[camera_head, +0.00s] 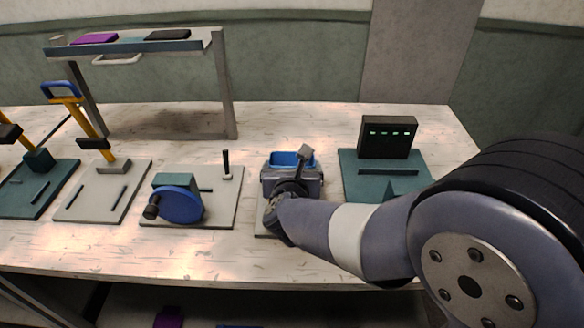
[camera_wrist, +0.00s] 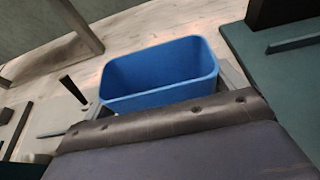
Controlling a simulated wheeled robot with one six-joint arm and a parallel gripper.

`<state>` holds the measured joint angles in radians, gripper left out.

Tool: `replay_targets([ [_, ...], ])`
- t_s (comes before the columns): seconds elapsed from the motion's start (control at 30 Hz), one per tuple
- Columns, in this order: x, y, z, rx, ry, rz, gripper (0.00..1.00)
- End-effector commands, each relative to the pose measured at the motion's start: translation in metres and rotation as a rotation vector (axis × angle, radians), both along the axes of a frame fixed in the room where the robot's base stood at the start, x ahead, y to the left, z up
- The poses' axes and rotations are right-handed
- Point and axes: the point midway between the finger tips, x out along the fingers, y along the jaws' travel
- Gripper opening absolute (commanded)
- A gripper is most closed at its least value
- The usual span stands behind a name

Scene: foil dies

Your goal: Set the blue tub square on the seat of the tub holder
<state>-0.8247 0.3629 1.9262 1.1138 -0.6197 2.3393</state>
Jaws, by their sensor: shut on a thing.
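The blue tub (camera_head: 291,160) is open-topped and looks empty. In the wrist view the tub (camera_wrist: 160,78) stands just beyond my gripper's broad dark body, looking slightly turned in that tilted picture. My gripper (camera_head: 291,183) is shut on the tub; its fingertips are mostly hidden. Grey parts surround the tub's lower part, and I cannot tell how much of them is holder and how much is gripper. A pale plate (camera_head: 262,229) shows under my wrist. The seat is hidden, so I cannot tell whether the tub touches it or sits square.
Left is a pale plate with a blue crank wheel (camera_head: 180,205) and an upright black peg (camera_head: 226,162). Right is a teal plate (camera_head: 355,187) bearing a dark box with green lights (camera_head: 387,137). Lever stations and a raised shelf (camera_head: 130,47) stand farther left. The bench behind the tub is clear.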

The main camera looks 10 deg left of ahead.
Motion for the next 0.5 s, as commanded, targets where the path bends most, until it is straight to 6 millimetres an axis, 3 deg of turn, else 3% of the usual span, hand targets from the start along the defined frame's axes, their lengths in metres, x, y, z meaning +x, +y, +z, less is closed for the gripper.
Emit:
replay_targets([
  [0.1, 0.0001, 0.0001, -0.0041, 0.001, -0.001, 0.0, 0.65],
  [0.13, 0.0, 0.0001, -0.003, 0.001, 0.0, 0.0, 0.92],
  [0.2, 0.0001, 0.0001, -0.0024, 0.0, 0.0, 0.0, 0.98],
  [0.5, 0.0001, 0.0, -0.001, 0.0, 0.0, 0.0, 1.0],
])
